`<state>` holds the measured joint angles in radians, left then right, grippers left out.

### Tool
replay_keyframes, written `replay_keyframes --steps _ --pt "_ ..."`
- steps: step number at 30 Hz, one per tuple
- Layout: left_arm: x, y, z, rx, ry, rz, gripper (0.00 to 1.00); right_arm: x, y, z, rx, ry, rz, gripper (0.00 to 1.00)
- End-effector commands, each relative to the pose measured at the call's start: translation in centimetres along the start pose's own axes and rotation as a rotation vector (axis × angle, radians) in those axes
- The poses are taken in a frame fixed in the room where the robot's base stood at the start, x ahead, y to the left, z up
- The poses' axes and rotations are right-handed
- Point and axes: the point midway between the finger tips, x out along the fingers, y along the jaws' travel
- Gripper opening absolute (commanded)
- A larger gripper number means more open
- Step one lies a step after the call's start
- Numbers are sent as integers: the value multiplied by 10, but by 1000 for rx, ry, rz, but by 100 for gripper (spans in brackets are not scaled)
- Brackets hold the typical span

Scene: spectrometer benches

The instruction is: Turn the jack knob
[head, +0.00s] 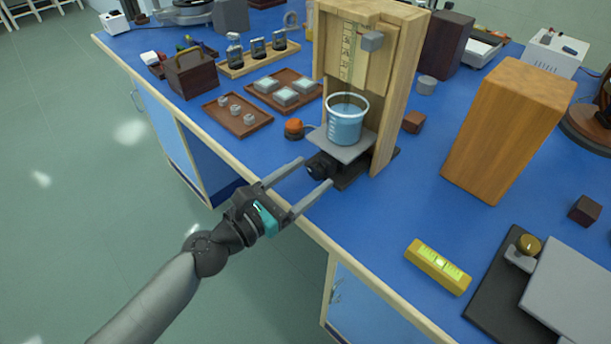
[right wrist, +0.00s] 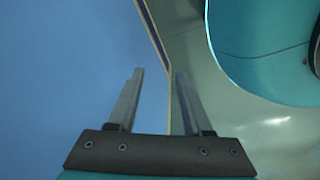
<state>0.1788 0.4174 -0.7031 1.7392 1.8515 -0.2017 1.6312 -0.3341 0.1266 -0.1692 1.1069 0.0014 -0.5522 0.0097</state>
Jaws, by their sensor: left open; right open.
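The jack knob (head: 319,167) is a dark round knob on the front of a small lab jack. The jack's grey top plate (head: 343,146) carries a beaker of bluish liquid (head: 346,121), standing under a wooden frame (head: 390,85). My left gripper (head: 317,172) is open, its two fingers reaching to either side of the knob. I cannot tell whether a finger touches it. My right gripper (right wrist: 155,85) is open and empty in the right wrist view; it is not visible in the head view.
An orange-topped button (head: 294,128) sits just left of the jack. Trays with small dishes (head: 238,117) lie further left. A large wooden block (head: 507,130) and a yellow level (head: 438,267) are to the right. Blue bench top is clear between the jack and the level.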

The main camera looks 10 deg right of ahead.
Motion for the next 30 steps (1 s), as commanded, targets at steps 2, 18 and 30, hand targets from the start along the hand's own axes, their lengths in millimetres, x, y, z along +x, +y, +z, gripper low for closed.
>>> replay_keyframes --steps 2,18,30 --pt "0 0 0 0 0 0 74 0 0 0 -1 -1 0 50" --pt "0 0 0 0 -1 0 20 0 0 0 -2 -1 0 50" --pt "0 0 0 3 -1 0 0 -1 0 -1 -1 1 0 50"
